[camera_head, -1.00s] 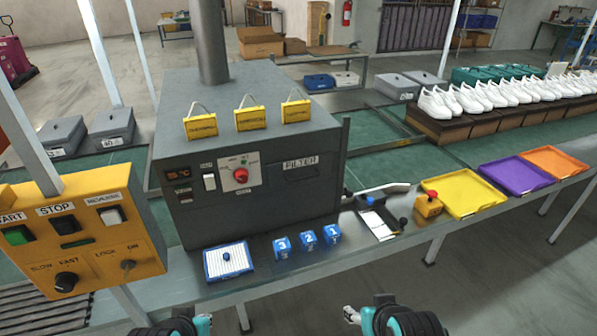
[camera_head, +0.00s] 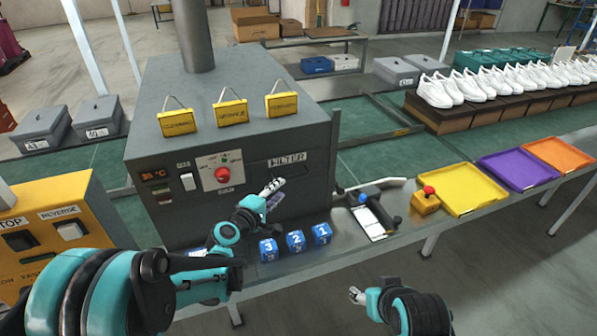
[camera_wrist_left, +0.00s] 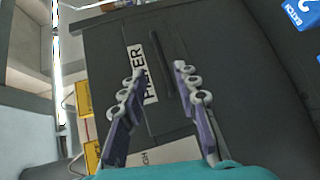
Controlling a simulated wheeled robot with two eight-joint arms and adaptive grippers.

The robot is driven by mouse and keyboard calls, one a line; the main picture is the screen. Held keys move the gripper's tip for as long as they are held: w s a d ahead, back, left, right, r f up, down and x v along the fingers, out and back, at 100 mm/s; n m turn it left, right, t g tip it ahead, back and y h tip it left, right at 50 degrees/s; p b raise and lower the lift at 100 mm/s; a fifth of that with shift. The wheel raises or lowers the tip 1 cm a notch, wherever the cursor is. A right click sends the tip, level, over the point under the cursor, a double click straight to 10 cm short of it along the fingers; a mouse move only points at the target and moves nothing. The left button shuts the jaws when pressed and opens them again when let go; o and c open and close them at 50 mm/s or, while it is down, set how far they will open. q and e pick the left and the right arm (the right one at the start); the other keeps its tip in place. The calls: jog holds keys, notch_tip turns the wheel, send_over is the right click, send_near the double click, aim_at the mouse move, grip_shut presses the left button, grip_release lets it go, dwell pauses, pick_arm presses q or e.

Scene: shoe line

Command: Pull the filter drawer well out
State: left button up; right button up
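The filter drawer is in the right part of the dark grey machine's front, and its white FILTER label (camera_head: 287,160) shows in the head view. In the left wrist view I see the drawer front with the label (camera_wrist_left: 134,75) and a dark bar handle (camera_wrist_left: 160,66) beside it. The drawer looks flush with the machine. My left gripper (camera_head: 273,187) is in front of the drawer and hides part of it. In the left wrist view its fingers (camera_wrist_left: 160,72) are open, one on each side of the handle. My right gripper (camera_head: 357,295) hangs in front of the bench; its opening is unclear.
Blue numbered blocks (camera_head: 295,240) stand on the bench below the drawer. A clipboard (camera_head: 373,220) and a yellow button box (camera_head: 425,201) are to their right. Yellow tags (camera_head: 229,112) stand on the machine (camera_head: 160,120). A yellow control panel (camera_head: 60,232) is at the left.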

aim_at(290, 177)
pick_arm(q)
jog(key=shift+n+t, duration=0.4)
jog(key=shift+n, duration=0.5)
jog(key=x, duration=0.3)
jog(key=b+x, duration=0.1)
jog(key=x, duration=0.3)
jog(key=f+x, duration=0.1)
jog(key=x, duration=0.2)
jog(key=shift+w+a+b, duration=0.15)
jog(key=shift+w+b, duration=0.2)
jog(key=shift+b, duration=0.05)
grip_shut()
